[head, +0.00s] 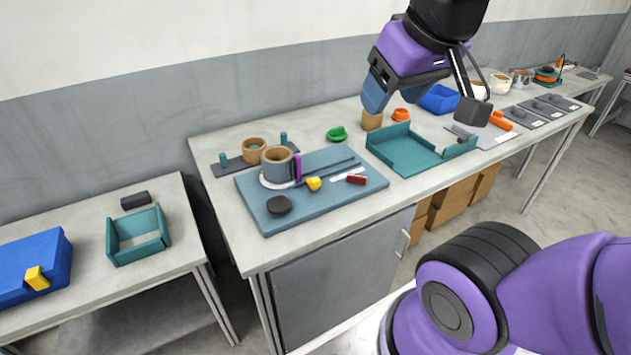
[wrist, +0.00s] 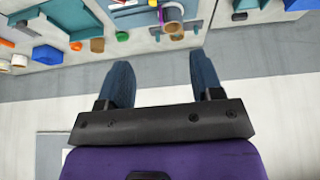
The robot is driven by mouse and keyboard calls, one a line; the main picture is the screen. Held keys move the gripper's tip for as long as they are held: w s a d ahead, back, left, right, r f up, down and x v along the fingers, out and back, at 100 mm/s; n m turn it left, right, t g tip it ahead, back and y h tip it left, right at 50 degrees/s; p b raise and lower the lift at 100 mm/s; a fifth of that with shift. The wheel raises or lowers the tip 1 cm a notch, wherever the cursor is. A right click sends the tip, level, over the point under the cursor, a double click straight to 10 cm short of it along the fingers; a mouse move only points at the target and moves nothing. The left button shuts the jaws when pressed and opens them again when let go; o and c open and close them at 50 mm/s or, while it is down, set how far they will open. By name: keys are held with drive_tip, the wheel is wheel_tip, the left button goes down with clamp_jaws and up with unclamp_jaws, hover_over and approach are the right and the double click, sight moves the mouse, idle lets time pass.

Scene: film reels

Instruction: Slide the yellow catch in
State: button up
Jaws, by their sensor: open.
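A small yellow piece (head: 314,183) sits on the blue board (head: 335,205), in front of a purple upright strip (head: 298,167) and beside a grey-and-tan reel-like cylinder (head: 277,164). Another yellow piece (head: 37,278) is on the front of a blue box (head: 30,262) on the left table. I cannot tell for sure which is the catch. My gripper (head: 392,92) is open and empty, high above the back of the middle table, right of the board and apart from both yellow pieces. Its two blue fingers are spread in the wrist view (wrist: 163,82).
On the board lie a dark disc (head: 279,205), a red-handled tool (head: 356,179) and a dark rod. A teal tray (head: 405,152) stands to the right. A green piece (head: 337,134) and tan cup (head: 371,121) stand behind. A gap separates the left table (head: 85,290) from the middle one.

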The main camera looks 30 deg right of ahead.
drive_tip(key=w+d+f, duration=0.1)
drive_tip(key=w+d, duration=0.1)
drive_tip(key=w, duration=0.1)
drive_tip(key=w+d+f+n+h, duration=0.1)
drive_tip(key=w+d, duration=0.1)
drive_tip(key=w+d+f+n+h, duration=0.1)
drive_tip(key=w+d, duration=0.1)
drive_tip(key=w, duration=0.1)
drive_tip(key=shift+w+f+t, duration=0.2)
drive_tip(key=shift+w+t, duration=0.15)
drive_tip(key=shift+t, duration=0.05)
clamp_jaws()
drive_tip(key=w+d+f+n+t, duration=0.1)
drive_tip(key=w+d+f+n, duration=0.45)
drive_tip(key=w+f, duration=0.3)
drive_tip(key=n+g+y, duration=0.1)
drive_tip(key=n+y, duration=0.6)
drive_tip(key=n, duration=0.2)
approach(313, 181)
drive_tip(key=s, duration=0.6)
drive_tip(key=x, duration=0.5)
drive_tip(key=d+x, duration=0.1)
drive_tip(key=x, duration=0.2)
drive_tip(key=shift+a+f, duration=0.15)
drive_tip(key=shift+f, duration=0.35)
drive_tip(key=w, duration=0.3)
drive_tip(key=shift+w, duration=0.5)
